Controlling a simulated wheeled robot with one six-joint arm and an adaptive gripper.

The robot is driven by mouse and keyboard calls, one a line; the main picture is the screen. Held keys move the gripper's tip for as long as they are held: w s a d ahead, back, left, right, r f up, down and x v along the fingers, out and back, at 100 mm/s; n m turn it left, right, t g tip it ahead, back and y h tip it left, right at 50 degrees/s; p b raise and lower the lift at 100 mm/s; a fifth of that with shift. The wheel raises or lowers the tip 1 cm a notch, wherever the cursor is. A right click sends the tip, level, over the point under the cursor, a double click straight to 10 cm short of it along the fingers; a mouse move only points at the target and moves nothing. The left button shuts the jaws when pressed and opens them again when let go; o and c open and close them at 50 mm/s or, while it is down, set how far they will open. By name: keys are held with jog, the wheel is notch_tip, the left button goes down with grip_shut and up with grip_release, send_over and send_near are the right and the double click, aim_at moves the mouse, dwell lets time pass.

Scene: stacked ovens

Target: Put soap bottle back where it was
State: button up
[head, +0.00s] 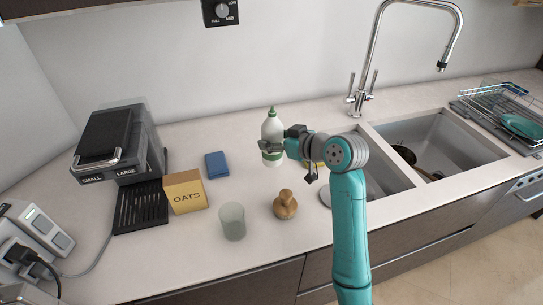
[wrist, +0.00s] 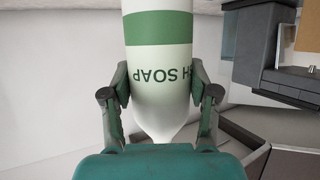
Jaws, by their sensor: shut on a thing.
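The soap bottle (head: 272,129) is white with a green band and a green nozzle. It stands upright at the back of the counter, left of the sink, in the head view. My gripper (head: 271,147) is shut around its body from the right. In the wrist view the bottle (wrist: 160,75) fills the middle, with upside-down "SOAP" lettering, between the two fingers of my gripper (wrist: 160,98). I cannot tell whether the bottle's base touches the counter.
A blue sponge (head: 217,164), an OATS box (head: 185,192), a frosted cup (head: 232,221) and a wooden-handled brush (head: 285,204) stand on the counter. A black toaster-like appliance (head: 112,148) is at left. The tap (head: 369,70) rises behind the sink (head: 440,142). A dish rack (head: 505,115) is at right.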

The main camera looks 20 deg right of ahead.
aim_at(280, 155)
jog(key=shift+f, duration=2.6)
jog(key=o, duration=1.4)
jog(key=shift+f, duration=0.1)
jog(key=shift+c, duration=0.2)
jog(key=shift+s+d, duration=0.1)
jog(key=v, duration=1.2)
